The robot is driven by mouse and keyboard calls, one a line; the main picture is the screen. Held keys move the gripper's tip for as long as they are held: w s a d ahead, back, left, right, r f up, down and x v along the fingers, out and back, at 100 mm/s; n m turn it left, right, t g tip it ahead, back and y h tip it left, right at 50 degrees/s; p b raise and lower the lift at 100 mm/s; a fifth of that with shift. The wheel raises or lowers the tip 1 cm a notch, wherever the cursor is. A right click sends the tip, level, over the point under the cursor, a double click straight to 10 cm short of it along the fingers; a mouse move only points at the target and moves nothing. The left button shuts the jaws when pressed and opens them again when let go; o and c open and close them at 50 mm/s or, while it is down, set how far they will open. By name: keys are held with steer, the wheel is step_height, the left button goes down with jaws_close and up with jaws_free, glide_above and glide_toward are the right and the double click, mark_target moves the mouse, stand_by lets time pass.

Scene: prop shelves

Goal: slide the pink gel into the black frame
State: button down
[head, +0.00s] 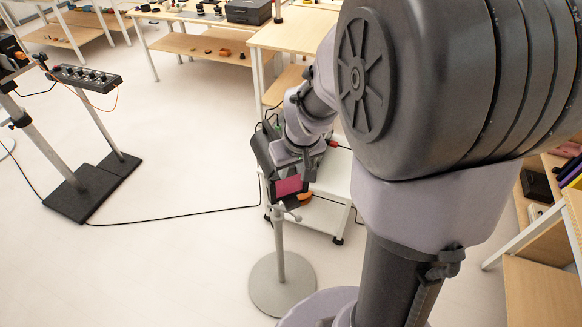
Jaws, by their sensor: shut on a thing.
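The pink gel (288,187) shows as a small pink rectangle near the middle of the head view, just below my wrist. My gripper (302,170) is shut at the gel's upper edge; its fingertips are small and partly hidden. A black frame (275,196) shows as dark edging beside and below the pink, at the top of a grey stand (280,245). I cannot tell whether the gel is inside the frame or in front of it.
A dark lamp-like body (262,150) is close behind my wrist. A white low cart (325,205) stands behind the stand, with an orange item (304,199) near it. A black cable (170,213) crosses the floor.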

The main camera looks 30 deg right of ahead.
steer(key=shift+f, duration=0.15)
steer(key=c, duration=1)
jaws_free()
steer(key=p+v, duration=0.3)
steer(key=v, duration=1.4)
steer(key=shift+s+r+p, duration=0.1)
steer(key=shift+r+p, duration=0.1)
steer(key=shift+p, duration=0.2)
steer(key=shift+f, duration=0.1)
